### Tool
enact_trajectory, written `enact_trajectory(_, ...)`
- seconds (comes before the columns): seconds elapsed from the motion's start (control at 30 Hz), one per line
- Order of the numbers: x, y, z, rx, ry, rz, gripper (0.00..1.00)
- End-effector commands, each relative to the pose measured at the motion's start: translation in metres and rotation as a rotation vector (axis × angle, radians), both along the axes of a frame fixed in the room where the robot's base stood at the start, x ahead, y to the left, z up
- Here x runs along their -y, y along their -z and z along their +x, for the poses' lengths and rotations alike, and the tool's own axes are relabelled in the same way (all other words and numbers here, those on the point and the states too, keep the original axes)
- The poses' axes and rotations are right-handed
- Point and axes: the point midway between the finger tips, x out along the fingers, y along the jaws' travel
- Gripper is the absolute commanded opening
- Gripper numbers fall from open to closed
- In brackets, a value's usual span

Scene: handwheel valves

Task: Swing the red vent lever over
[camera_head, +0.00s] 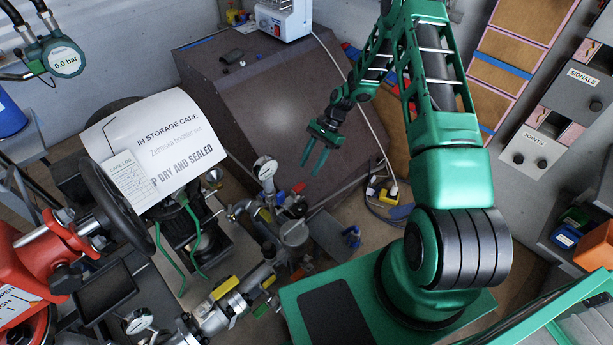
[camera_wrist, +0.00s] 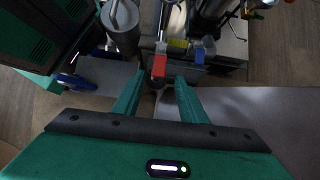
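The red vent lever (camera_head: 298,187) is a small red handle on the pipework, just left of and below my fingertips in the head view. In the wrist view the red lever (camera_wrist: 159,66) shows at the centre, in line with the gap between my fingertips. My gripper (camera_head: 311,172) is green, open and empty, with two fingers spread apart and pointing down. In the wrist view my gripper (camera_wrist: 159,78) has one finger on each side of the gap. I cannot tell whether the lever is between the fingers or a little beyond them; no contact is visible.
A large dark cabinet (camera_head: 265,80) stands behind. A black handwheel (camera_head: 118,200) and a paper sign (camera_head: 160,140) are at the left.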

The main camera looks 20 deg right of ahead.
Motion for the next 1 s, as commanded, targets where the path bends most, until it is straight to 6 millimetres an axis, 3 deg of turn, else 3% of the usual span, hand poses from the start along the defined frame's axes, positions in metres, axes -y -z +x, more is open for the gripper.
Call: enact_trajectory(1.0, -0.044, 0.07, -0.018, 0.001, -0.001, -0.001, 0.38)
